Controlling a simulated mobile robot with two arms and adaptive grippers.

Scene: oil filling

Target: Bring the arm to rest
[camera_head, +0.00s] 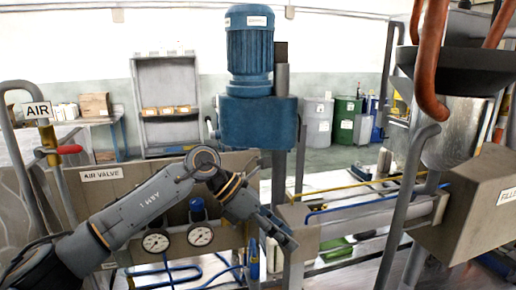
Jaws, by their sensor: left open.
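My left arm comes in from the lower left, bends at its elbow in front of the beige panel (115,195), and points down to the right. My left gripper (284,236) is at its end, open, with nothing seen between its fingers. It appears in front of the metal frame below the blue motor (250,50); I cannot tell whether it touches anything. My right gripper is not in view.
Two pressure gauges (201,234) sit under my left arm. An air valve with a red handle (69,150) is at the left. A horizontal cylinder (345,222) and a filling box (470,205) stand right. Drums (346,118) are at the back.

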